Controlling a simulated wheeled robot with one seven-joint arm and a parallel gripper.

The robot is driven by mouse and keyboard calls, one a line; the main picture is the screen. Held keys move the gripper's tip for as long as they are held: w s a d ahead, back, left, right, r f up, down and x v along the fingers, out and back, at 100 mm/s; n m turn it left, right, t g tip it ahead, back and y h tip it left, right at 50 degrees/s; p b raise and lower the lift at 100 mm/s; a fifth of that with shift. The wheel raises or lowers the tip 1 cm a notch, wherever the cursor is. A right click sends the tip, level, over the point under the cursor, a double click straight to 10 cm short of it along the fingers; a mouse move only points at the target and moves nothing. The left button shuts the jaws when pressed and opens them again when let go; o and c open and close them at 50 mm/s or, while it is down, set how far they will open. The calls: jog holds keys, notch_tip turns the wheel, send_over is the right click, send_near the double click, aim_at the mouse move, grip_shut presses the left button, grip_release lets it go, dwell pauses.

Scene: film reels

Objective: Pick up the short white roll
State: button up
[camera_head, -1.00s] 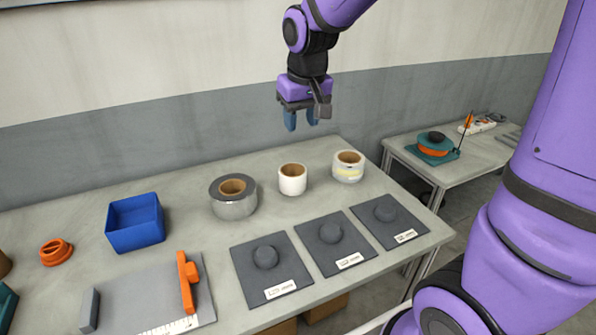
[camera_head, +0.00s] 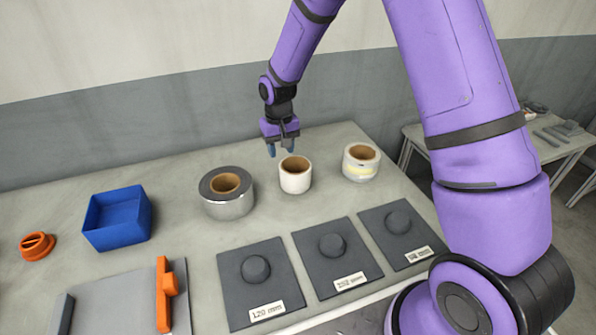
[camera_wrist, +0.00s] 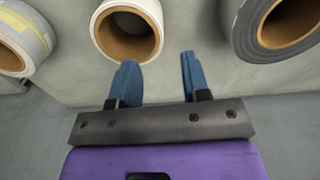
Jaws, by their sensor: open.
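The short white roll (camera_head: 295,179) stands upright on the table, in the middle of a row of three rolls, with a brown core open at the top. It also shows at the top of the wrist view (camera_wrist: 145,14). My gripper (camera_head: 281,151) is open and empty, above and just behind the white roll in the head view. In the wrist view its two blue fingers (camera_wrist: 158,72) point toward the rolls, with the left finger close to the white roll's rim. I cannot tell whether it touches.
A wide grey roll (camera_head: 229,205) stands left of the white roll, and a pale roll with a yellow band (camera_head: 360,171) stands right. Several dark base plates (camera_head: 250,300) with knobs lie in front. A blue bin (camera_head: 118,232) and orange ring (camera_head: 37,247) are at the left.

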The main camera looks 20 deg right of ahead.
aim_at(282, 168)
notch_tip(282, 168, down, 10)
jog(key=shift+w+d+f, duration=0.1)
jog(key=shift+w+f, duration=0.05)
jog(key=shift+f, duration=0.05)
grip_shut()
dwell(0.5)
